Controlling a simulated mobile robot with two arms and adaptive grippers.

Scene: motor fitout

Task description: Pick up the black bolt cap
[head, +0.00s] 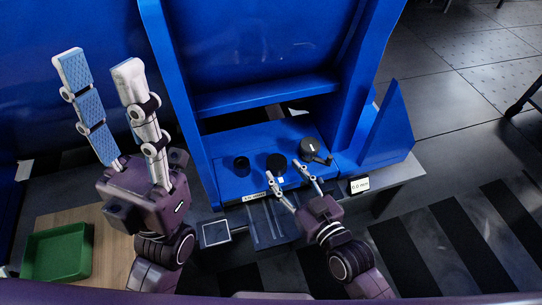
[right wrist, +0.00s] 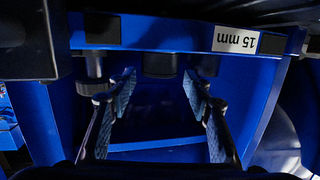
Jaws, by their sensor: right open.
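Several dark round pieces stand on the blue fixture's ledge: a short black cylinder (head: 241,164) at left, a black round piece (head: 276,161) in the middle, and a black round part with a side arm (head: 311,148) at right. I cannot tell for sure which is the black bolt cap. My right gripper (head: 284,171) is open, its fingertips close in front of the middle piece. In the right wrist view, a dark cylinder (right wrist: 160,65) lies ahead between the open fingers, apart from them. My left gripper (head: 99,62) is open and empty, raised at the left.
The blue fixture's side walls (head: 362,85) rise around the ledge. A "15 mm" label (right wrist: 236,40) is on its front edge. A small display (head: 359,185) sits at right. A green tray (head: 57,252) stands on a wooden surface (head: 98,226) at lower left.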

